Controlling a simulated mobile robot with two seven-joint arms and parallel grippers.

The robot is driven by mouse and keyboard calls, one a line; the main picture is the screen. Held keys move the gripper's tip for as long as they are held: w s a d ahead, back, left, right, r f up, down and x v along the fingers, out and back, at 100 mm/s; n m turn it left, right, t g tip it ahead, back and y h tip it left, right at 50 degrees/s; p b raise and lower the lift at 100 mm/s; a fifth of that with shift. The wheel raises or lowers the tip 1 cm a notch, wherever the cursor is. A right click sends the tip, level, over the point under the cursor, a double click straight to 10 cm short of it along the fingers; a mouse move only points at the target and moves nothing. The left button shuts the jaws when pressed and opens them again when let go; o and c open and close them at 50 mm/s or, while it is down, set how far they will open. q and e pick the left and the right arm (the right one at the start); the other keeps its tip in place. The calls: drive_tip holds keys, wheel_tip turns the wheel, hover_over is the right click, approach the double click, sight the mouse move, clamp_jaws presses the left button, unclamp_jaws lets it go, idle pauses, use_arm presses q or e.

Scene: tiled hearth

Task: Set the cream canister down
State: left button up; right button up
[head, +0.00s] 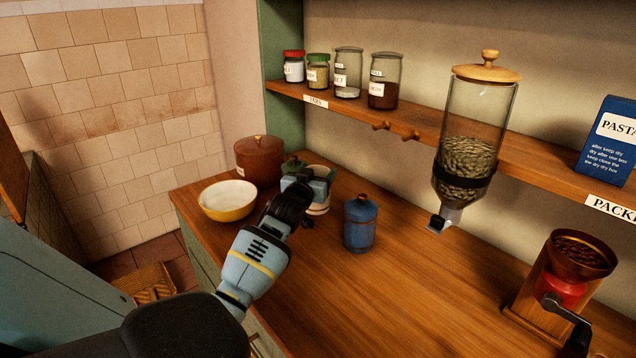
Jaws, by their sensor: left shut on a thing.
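The canister looks upright. Its base is partly hidden, so I cannot tell whether it touches the counter. My right gripper is not in the head view.
A yellow bowl (228,203) and a brown canister (259,160) stand left; a blue canister (361,225) stands close on the right. A grain dispenser (467,165) hangs from the jar shelf (350,117). A coffee grinder (562,290) stands far right. The middle counter is clear.

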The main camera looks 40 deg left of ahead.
use_arm(q)
drive_tip(key=shift+x, duration=0.85)
wheel_tip(320, 180, down, 3)
drive_tip(key=shift+a+f, duration=0.15)
drive_tip(key=shift+a, duration=0.05)
drive_tip(key=shift+f, duration=0.1)
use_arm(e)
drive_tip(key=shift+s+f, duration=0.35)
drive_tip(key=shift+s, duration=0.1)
